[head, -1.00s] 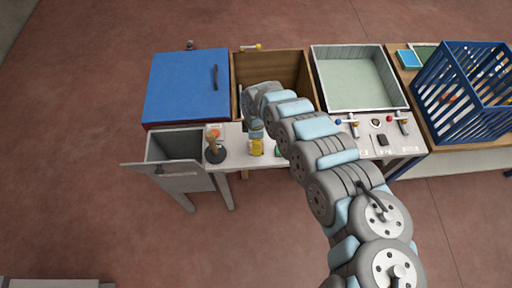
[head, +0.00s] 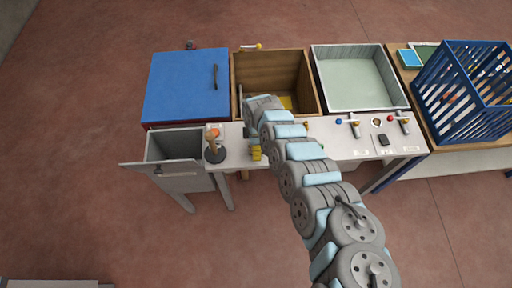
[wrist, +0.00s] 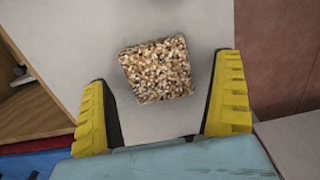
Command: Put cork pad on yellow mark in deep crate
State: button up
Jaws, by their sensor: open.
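The cork pad (wrist: 157,70) is a speckled tan block lying on the pale grey worktop. In the wrist view it sits between and slightly beyond my gripper's yellow fingers. My gripper (wrist: 165,80) is open around it and I see no contact.
A box with a blue lid (head: 185,85) stands left of the crate, and a pale grey tray (head: 355,78) stands right. A joystick (head: 213,148) rises left of my gripper. Small levers (head: 354,128) stand on the worktop's right. A blue basket (head: 440,100) is far right.

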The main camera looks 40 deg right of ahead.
jog(key=shift+d+f, duration=0.1)
jog(key=shift+f, duration=0.35)
jog(key=c, duration=1)
